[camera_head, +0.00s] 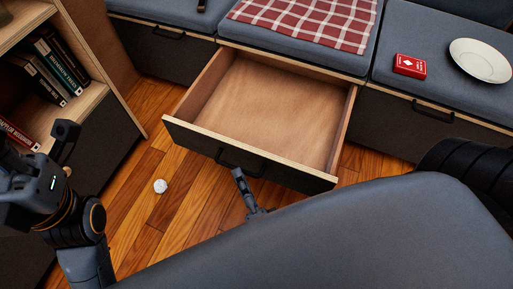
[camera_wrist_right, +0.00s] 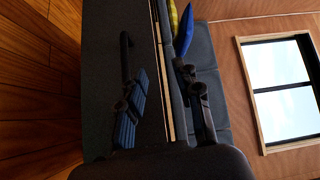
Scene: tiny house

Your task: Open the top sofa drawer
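The sofa drawer (camera_head: 262,103) stands pulled out from under the middle cushion in the head view. It is empty, with a pale wood inside and a dark front. Its black handle (camera_head: 240,163) is on the front panel. My right gripper (camera_head: 241,180) is just below the handle, largely hidden by my arm; I cannot tell whether it touches the handle. In the right wrist view its two fingers (camera_wrist_right: 165,102) are spread apart with nothing seen between them. A black handle (camera_wrist_right: 125,56) on a dark front shows beyond them. My left gripper (camera_head: 66,140) is at the left, partly cut off.
A bookshelf (camera_head: 88,95) with several books stands at the left. A red-white checked cloth (camera_head: 305,20), a red box (camera_head: 409,66) and a white plate (camera_head: 480,60) lie on the sofa. A small white ball (camera_head: 160,186) lies on the wooden floor.

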